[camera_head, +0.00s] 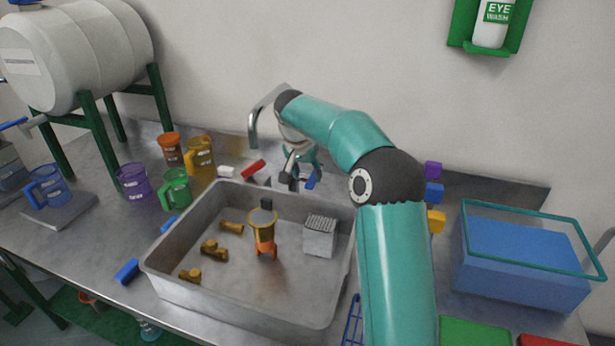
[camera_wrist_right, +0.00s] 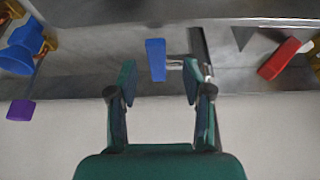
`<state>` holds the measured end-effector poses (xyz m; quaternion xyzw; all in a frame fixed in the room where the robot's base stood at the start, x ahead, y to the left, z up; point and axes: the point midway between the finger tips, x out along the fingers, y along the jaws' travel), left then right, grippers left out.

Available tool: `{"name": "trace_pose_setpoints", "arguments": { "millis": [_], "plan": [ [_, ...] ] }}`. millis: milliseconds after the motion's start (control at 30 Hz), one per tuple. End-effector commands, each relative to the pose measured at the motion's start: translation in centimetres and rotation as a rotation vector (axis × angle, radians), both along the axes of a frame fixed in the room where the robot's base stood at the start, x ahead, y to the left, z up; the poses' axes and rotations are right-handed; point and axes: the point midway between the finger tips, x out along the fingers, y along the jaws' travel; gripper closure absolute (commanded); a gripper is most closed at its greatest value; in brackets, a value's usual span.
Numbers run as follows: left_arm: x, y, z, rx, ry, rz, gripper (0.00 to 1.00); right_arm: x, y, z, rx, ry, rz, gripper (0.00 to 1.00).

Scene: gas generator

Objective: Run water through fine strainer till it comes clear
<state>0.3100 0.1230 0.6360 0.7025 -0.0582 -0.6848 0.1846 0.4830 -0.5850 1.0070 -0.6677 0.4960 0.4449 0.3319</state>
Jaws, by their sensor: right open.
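My right gripper (camera_head: 303,172) is open behind the sink's back rim, beside the blue tap lever (camera_head: 310,181). In the right wrist view, the blue lever (camera_wrist_right: 155,60) lies between the spread fingers of my right gripper (camera_wrist_right: 159,75), with a gap on each side. The red tap lever (camera_head: 253,168) is to the left, and also shows in the wrist view (camera_wrist_right: 278,58). The grey spout (camera_head: 254,122) is partly hidden by my right arm. In the sink (camera_head: 160,262) stands a yellow-topped orange piece (camera_head: 263,230); I cannot tell if it is the fine strainer. My left gripper is out of view.
Brass fittings (camera_head: 214,249) and a grey block (camera_head: 320,237) lie in the sink. Coloured mugs (camera_head: 176,190) stand left of it. A blue bin (camera_head: 520,258) is at the right.

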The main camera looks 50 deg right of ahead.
Motion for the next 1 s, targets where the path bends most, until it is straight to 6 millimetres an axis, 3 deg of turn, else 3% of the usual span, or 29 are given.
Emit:
{"name": "trace_pose_setpoints", "arguments": {
  "millis": [200,400,600,1000],
  "plan": [
    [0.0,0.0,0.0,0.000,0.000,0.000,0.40,-0.2,1.7,4.3,-0.003,-0.006,0.002,0.50],
    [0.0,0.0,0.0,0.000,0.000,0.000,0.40,-0.5,2.8,7.1,-0.002,-0.004,0.002,0.50],
    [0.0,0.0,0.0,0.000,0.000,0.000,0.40,-0.7,3.2,8.2,-0.001,-0.003,-0.001,0.50],
    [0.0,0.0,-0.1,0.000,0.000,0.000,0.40,-0.7,3.2,8.2,-0.001,-0.003,0.000,0.50]
  ]
}}
